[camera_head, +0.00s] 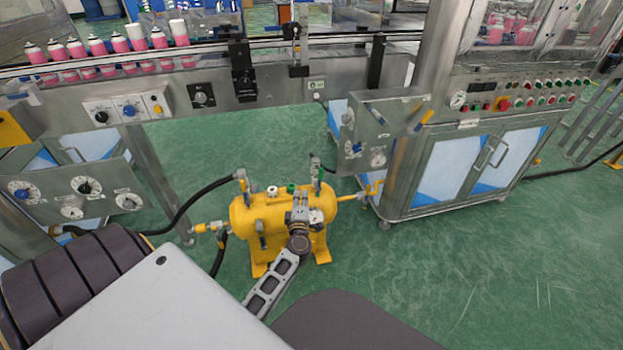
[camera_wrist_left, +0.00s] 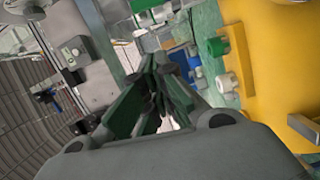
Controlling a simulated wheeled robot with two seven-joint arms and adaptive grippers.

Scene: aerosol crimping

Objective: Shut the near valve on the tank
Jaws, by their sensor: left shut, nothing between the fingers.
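The yellow tank (camera_head: 275,213) stands on the green floor in the middle of the head view. It carries a fitting at the top left (camera_head: 240,178), another at the top right (camera_head: 314,172), a green cap (camera_head: 291,188) and a small front fitting (camera_head: 259,228). I cannot tell which is the near valve; my gripper hides part of the tank. My left gripper (camera_head: 300,203) is over the tank's front right part, shut and empty. In the left wrist view its fingers (camera_wrist_left: 163,82) are together, with the yellow tank (camera_wrist_left: 280,60) to the right. My right gripper is not shown.
A conveyor with pink cans (camera_head: 110,46) runs behind the tank. A steel cabinet (camera_head: 470,165) stands to the right and a gauge panel (camera_head: 75,190) to the left. A black hose (camera_head: 190,205) reaches the tank's left side. The floor at right front is clear.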

